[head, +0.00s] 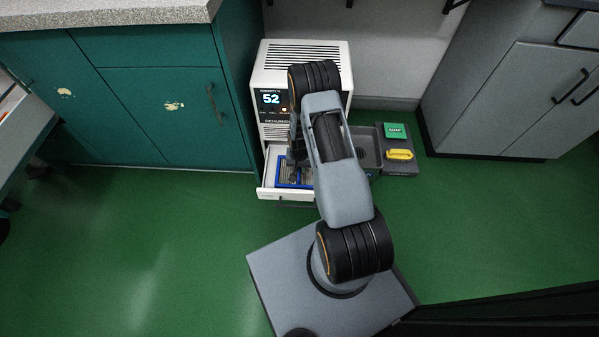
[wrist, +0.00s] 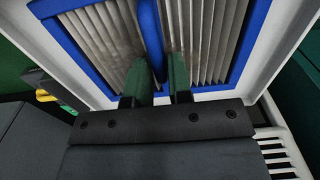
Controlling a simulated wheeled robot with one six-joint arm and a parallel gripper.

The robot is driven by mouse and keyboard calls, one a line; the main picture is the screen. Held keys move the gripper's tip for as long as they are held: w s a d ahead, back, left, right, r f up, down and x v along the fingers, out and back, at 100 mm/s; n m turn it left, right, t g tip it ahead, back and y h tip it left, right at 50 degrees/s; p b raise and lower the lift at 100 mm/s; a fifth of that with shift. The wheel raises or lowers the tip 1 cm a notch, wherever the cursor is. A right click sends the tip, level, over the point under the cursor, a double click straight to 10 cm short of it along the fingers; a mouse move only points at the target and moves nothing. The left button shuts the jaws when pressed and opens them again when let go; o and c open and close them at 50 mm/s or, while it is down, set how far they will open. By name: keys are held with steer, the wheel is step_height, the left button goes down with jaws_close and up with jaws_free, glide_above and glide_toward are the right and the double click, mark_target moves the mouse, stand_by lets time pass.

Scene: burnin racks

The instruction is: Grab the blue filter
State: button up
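The blue filter (head: 283,184) lies in the pulled-out drawer (head: 265,194) at the bottom of the white dehumidifier (head: 270,60). In the wrist view the filter (wrist: 236,45) shows a blue frame, grey pleats and a raised blue middle bar. My gripper (wrist: 162,72) is over the filter with its two green fingers apart. The bar runs down between the fingers, close to the left one, with a small gap at the right one. I cannot tell how deep the fingertips reach. In the head view my arm hides the gripper and part of the filter.
A dark tray (head: 368,150) stands right of the dehumidifier, beside a green box (head: 395,131) and a yellow object (head: 399,155). Teal cabinets (head: 150,110) stand at left, grey cabinets (head: 510,95) at right. The green floor around the drawer's left side is clear.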

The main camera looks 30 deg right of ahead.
jaws_close()
